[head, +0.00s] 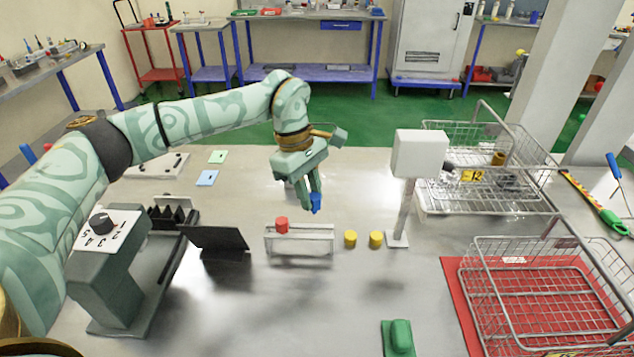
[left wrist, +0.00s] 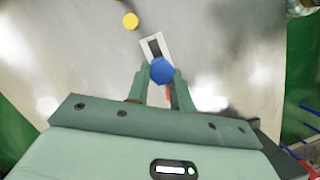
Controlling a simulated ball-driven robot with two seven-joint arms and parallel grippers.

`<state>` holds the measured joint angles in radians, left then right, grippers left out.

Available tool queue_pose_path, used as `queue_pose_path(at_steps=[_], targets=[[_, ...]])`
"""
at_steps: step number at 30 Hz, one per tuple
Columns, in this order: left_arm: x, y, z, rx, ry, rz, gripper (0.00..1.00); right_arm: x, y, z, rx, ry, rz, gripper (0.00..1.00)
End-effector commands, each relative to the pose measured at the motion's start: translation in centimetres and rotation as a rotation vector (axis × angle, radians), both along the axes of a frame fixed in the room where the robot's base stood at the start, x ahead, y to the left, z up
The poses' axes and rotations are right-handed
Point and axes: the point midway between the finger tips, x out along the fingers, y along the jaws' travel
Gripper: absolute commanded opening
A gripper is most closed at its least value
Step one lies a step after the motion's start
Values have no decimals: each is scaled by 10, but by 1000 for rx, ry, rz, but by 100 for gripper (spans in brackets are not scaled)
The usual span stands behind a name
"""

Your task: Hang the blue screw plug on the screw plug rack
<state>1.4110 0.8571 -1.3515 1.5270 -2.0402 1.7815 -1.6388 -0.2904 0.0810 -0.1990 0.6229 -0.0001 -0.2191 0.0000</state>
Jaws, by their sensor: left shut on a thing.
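The blue screw plug (head: 315,203) is between the fingertips of my left gripper (head: 311,198), which is shut on it and points down. In the left wrist view the blue plug (left wrist: 161,70) shows as a blue disc between the fingers. The screw plug rack (head: 316,229), a small pale frame, stands below and in front of the gripper. A red plug (head: 282,225) sits at the rack's left part. The held plug appears above and behind the rack, apart from it. In the left wrist view the rack (left wrist: 148,42) is partly hidden behind the plug. My right gripper is out of view.
Two yellow plugs (head: 350,239) stand on the table right of the rack, near a white box on a post (head: 418,155). A dark tilted panel (head: 215,243) stands left of the rack. Wire baskets (head: 490,165) are at right. A green object (head: 398,338) lies at the front.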

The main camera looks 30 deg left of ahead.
Motion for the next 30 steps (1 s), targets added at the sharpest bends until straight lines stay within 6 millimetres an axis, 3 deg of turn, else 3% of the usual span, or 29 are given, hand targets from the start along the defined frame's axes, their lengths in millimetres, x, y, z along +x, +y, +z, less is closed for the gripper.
queue_pose_path(at_steps=[5,11,24,30], targets=[[0,0,0,0,0,0,0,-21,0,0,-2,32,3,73],[-2,-3,4,-1,0,68,0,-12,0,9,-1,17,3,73],[-1,-3,-49,-1,3,78,0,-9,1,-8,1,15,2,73],[-1,-3,-61,0,2,78,0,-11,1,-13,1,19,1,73]])
